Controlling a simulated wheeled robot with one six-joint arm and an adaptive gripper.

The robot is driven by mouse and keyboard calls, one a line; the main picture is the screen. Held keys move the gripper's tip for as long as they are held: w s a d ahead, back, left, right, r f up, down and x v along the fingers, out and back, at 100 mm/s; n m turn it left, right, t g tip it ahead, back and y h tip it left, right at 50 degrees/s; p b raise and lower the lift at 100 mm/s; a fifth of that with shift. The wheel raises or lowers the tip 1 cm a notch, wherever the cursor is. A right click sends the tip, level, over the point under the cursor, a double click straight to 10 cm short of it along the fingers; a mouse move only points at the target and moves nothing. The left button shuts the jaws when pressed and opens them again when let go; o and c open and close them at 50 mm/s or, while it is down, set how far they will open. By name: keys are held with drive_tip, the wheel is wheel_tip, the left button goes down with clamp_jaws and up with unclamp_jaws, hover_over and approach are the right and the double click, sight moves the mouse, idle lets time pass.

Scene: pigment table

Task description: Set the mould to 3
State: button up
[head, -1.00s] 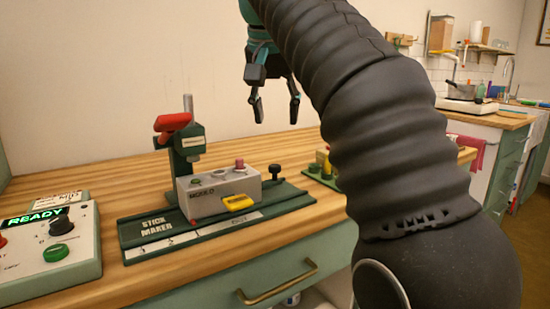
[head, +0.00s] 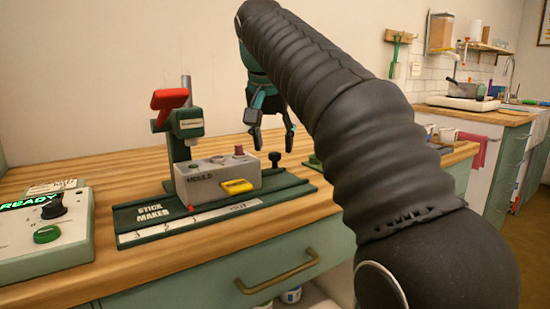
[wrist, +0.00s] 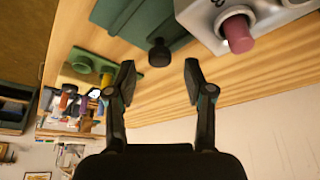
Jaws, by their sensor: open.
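The grey mould block (head: 217,179) sits on the green stick maker base (head: 185,211), with a yellow tag (head: 236,186) on its front and a pink plug (head: 239,151) at its right end. My gripper (head: 271,146) is open and empty, above and behind the base's right end. In the wrist view my gripper (wrist: 160,80) faces a black knob (wrist: 159,53) on the base. The mould's end with the pink plug (wrist: 238,34) shows upper right.
A press with a red handle (head: 170,99) stands behind the mould's left end. A control box (head: 45,236) with a lit READY display is at the left. A green rack with coloured pegs (wrist: 85,64) stands beyond the base's right end.

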drive_tip(key=shift+x, duration=1.25)
drive_tip(key=shift+c, duration=0.3)
clamp_jaws()
